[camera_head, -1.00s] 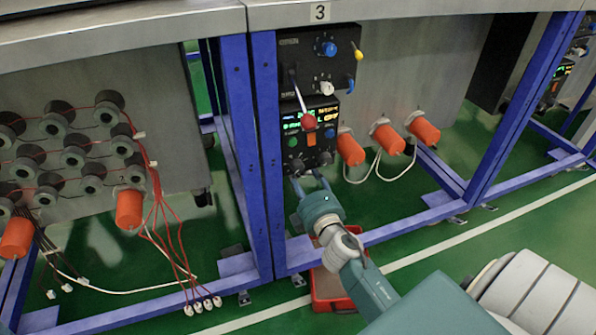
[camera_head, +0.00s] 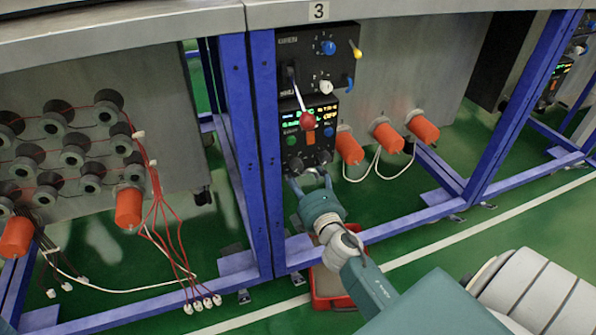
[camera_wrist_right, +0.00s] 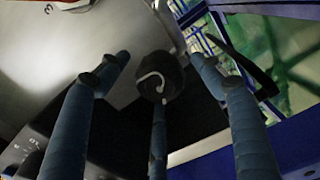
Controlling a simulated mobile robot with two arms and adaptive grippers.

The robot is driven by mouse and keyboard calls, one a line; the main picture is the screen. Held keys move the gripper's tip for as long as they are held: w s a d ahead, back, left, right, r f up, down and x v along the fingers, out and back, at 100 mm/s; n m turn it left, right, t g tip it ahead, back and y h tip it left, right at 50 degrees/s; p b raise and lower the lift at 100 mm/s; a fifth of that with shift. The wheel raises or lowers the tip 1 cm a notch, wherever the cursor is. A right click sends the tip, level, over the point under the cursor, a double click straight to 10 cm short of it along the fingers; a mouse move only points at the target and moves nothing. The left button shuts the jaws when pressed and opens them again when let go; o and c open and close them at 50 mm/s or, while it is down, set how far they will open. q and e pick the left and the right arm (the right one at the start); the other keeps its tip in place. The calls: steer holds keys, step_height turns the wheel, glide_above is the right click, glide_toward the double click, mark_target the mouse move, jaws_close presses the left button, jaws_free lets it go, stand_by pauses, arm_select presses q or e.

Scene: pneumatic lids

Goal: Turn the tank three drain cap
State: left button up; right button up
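Under the label 3 (camera_head: 319,12), a black control panel (camera_head: 300,133) hangs on the blue frame. My right gripper (camera_head: 310,178) is just below the panel's lower edge, fingers pointing up. In the right wrist view my right gripper (camera_wrist_right: 160,66) is open, with fingers left and right of a dark round cap-like part (camera_wrist_right: 160,82) marked with a white curved line. A third finger lies below it. I see no clear grip on it. Whether this is the drain cap I cannot tell. It is not clearly visible in the head view. My left gripper is out of view.
Orange caps (camera_head: 387,138) with white cables stick out to the right of the panel. A red lever knob (camera_head: 308,121) is above the gripper. A blue post (camera_head: 262,150) stands close on the left. A red bin (camera_head: 328,288) sits on the floor below my arm.

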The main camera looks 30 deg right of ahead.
steer(key=v, duration=1.2)
steer(key=shift+d, duration=0.1)
